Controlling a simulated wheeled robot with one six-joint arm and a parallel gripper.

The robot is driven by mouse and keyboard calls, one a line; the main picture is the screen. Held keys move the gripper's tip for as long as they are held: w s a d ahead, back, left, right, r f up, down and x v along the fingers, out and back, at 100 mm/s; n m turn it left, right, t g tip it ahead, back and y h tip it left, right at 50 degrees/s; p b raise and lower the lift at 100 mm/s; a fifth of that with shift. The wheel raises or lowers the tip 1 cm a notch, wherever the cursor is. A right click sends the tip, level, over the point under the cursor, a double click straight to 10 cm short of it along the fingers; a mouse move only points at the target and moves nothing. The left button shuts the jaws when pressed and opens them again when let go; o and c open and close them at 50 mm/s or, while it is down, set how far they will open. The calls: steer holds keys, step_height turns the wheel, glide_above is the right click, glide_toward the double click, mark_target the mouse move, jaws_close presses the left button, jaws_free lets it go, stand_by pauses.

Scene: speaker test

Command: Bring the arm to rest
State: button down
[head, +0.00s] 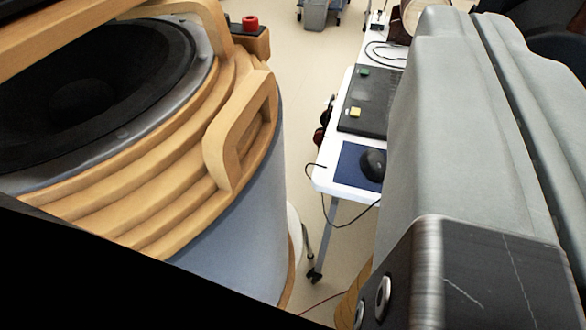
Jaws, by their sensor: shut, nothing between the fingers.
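I cannot make out my gripper or its fingertips in the head view. A flat black shape fills the lower left corner, and I cannot tell what it is. No other part of my arm can be told for sure.
A large speaker with stepped wooden rings (185,190) stands close on the left. A bulky grey object (450,120) with a dark metal-edged corner (490,275) stands close on the right. Between them, farther off, are a white table (335,180), a black mouse (373,164) and open floor (300,85).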

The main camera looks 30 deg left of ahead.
steer(key=shift+s+a, duration=0.15)
steer(key=shift+s, duration=0.95)
